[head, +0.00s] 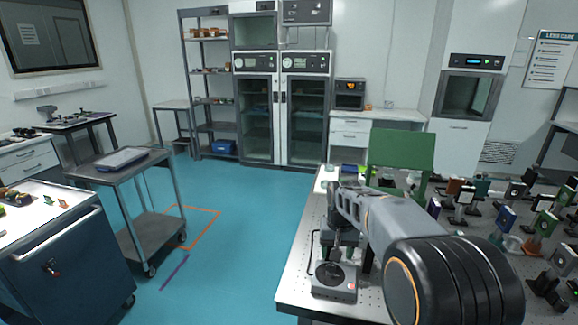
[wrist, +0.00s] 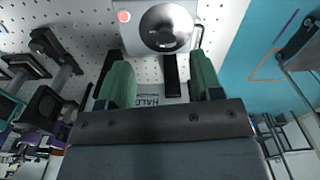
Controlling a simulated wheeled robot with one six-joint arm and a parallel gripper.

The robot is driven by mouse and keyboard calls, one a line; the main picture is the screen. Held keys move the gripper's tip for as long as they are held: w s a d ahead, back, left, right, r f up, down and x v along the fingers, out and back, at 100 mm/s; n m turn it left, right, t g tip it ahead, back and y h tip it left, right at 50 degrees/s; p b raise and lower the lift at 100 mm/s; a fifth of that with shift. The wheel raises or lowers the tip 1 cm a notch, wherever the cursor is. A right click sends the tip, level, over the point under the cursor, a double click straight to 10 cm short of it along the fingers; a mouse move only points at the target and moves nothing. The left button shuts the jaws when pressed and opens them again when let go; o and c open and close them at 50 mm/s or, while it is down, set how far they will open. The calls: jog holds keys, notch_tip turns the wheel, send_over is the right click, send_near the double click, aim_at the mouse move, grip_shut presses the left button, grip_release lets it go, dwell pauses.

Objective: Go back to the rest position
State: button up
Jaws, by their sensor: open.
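My arm reaches out over the near left corner of the perforated optical table (head: 296,272). My gripper (wrist: 161,72) has two green fingers, spread apart, one on each side of the wrist view. No object is gripped between them. Beyond the fingertips is a grey box-shaped device (wrist: 160,28) with a round dark-centred disc and a red button. The same device (head: 334,281) sits near the table's left edge in the head view, just below my gripper (head: 337,250). A dark bar and a label with partly hidden lettering show between the fingers.
Several mounted optics (head: 465,196) crowd the table to the right, and a green panel (head: 402,150) stands behind my arm. A grey cart (head: 130,165) and a dark blue cabinet (head: 60,245) stand at left. The blue floor (head: 235,225) between is clear.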

jog(key=s+r+n+t, duration=0.1)
jog(key=s+n+t, duration=0.1)
jog(key=s, duration=1.7)
jog(key=shift+s+a+r+t, duration=0.2)
jog(key=shift+s+t, duration=0.2)
jog(key=shift+t, duration=0.4)
jog(key=shift+f, duration=0.1)
